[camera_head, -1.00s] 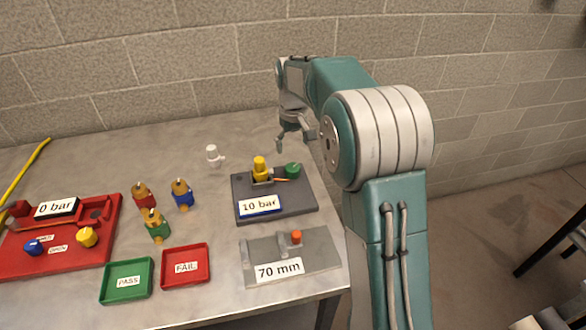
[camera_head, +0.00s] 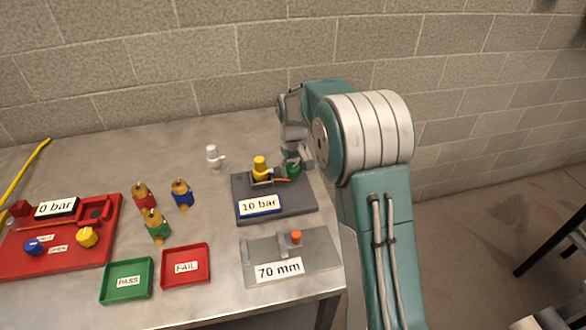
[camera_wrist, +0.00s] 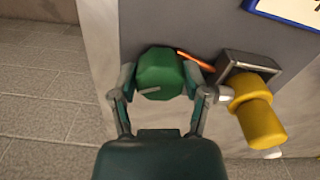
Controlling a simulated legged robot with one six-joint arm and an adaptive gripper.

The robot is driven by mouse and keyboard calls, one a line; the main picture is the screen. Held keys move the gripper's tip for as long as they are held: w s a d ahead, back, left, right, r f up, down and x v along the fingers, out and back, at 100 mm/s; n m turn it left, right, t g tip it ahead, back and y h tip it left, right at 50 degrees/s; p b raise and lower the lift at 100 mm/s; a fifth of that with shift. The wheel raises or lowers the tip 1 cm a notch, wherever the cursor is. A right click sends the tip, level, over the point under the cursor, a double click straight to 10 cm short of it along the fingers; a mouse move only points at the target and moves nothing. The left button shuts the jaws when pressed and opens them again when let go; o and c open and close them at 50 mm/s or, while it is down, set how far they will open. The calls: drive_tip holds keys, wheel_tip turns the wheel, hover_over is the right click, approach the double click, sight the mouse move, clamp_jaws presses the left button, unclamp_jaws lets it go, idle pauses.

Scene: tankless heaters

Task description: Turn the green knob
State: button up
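The green knob (camera_head: 293,170) sits at the back right of the dark grey test block (camera_head: 270,209), beside an orange pointer. In the wrist view the green knob (camera_wrist: 160,72) lies between the two fingers of my gripper (camera_wrist: 160,88), one finger on each side. The left finger is at or very near the knob's side; a small gap may show at the right, so I cannot tell if both touch. In the head view my gripper (camera_head: 296,160) is down at the knob and partly hides it.
A yellow fitting (camera_wrist: 257,108) stands close to the right finger in the wrist view. The block bears a "10 bar" label (camera_head: 259,205). A grey "70 mm" plate (camera_head: 300,257) lies in front. A white fitting (camera_head: 213,156) stands behind, to the left.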

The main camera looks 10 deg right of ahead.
drive_tip(key=shift+c, duration=0.8)
drive_tip(key=shift+f, duration=0.1)
drive_tip(key=shift+m, duration=0.4)
drive_tip(key=m, duration=0.4)
drive_tip(key=shift+s+a+f+m, duration=0.1)
drive_tip(key=shift+m, duration=0.2)
drive_tip(key=m, duration=0.6)
drive_tip(key=shift+a+m, duration=0.1)
drive_tip(key=shift+m, duration=0.3)
drive_tip(key=o, duration=1.1)
drive_tip(key=shift+o, duration=0.2)
drive_tip(key=shift+a, duration=0.1)
